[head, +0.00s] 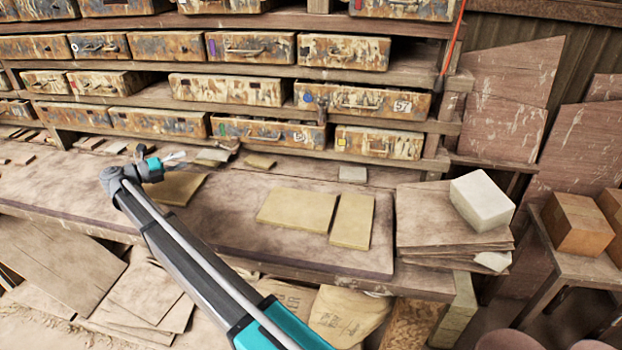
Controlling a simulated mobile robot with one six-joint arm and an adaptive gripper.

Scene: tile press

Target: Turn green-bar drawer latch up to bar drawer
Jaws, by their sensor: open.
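My gripper (176,160) is above the left part of the bench, in front of the lowest drawer row and apart from the drawers. It is small in view, with its fingers apart and nothing seen between them. The worn, paint-stained drawers have handles and small coloured marks. A small dark upright piece (322,109), possibly a latch, hangs at the front near that drawer's upper right, below a drawer with a blue mark (372,101).
The bench (230,215) carries flat yellowish boards (297,209) and a smaller one (352,221). A pale block (482,201) sits on stacked sheets (440,218) at right. Wooden blocks (577,224) stand on a side table. Air in front of the drawers looks clear.

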